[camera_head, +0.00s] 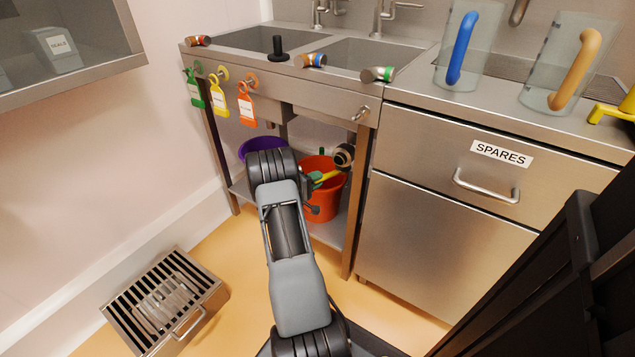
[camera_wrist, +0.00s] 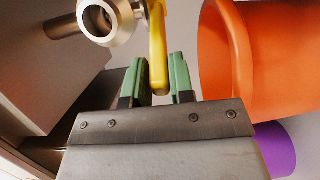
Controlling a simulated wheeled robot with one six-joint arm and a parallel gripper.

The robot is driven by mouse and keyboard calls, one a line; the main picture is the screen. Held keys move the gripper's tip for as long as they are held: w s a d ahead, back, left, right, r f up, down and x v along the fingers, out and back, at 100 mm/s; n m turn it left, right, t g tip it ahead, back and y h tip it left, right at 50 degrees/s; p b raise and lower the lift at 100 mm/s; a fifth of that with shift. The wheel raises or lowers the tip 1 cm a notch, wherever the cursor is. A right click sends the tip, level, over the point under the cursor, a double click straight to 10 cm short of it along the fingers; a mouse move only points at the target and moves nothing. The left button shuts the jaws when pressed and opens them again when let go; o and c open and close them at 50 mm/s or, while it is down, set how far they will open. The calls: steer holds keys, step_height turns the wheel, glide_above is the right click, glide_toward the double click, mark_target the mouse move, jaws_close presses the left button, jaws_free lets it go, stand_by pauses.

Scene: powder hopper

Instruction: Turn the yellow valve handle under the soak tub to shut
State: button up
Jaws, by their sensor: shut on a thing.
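The yellow valve handle (camera_head: 328,176) is under the sink counter. In the wrist view, the handle (camera_wrist: 158,40) runs down between the green-padded fingers of my gripper (camera_wrist: 161,76). My gripper is shut on it near its end. In the head view, my gripper (camera_head: 313,180) reaches in from the left and is partly hidden behind my arm. A metal pipe fitting (camera_wrist: 105,18) shows beside the handle in the wrist view, and the dark valve end (camera_head: 343,155) shows in the head view. The right sink basin (camera_head: 360,57) is above; no label marks it as the soak tub.
An orange bucket (camera_head: 326,208) stands under the valve, close to my gripper; it also shows in the wrist view (camera_wrist: 275,60). A purple bucket (camera_head: 258,146) is behind my arm. A counter leg (camera_head: 361,200) stands to the right. A slatted metal box (camera_head: 165,300) is on the floor.

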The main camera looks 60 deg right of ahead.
steer(key=shift+w, duration=0.1)
steer(key=shift+w+d+b, duration=0.3)
steer(key=shift+w+d, duration=0.5)
steer(key=shift+w, duration=0.2)
steer(key=shift+w+d+f, duration=0.1)
steer(key=shift+w+d, duration=0.15)
steer(key=shift+d, duration=0.05)
steer(key=shift+w+d+b, duration=0.4)
steer(key=shift+w+d, duration=0.2)
steer(key=shift+d, duration=0.1)
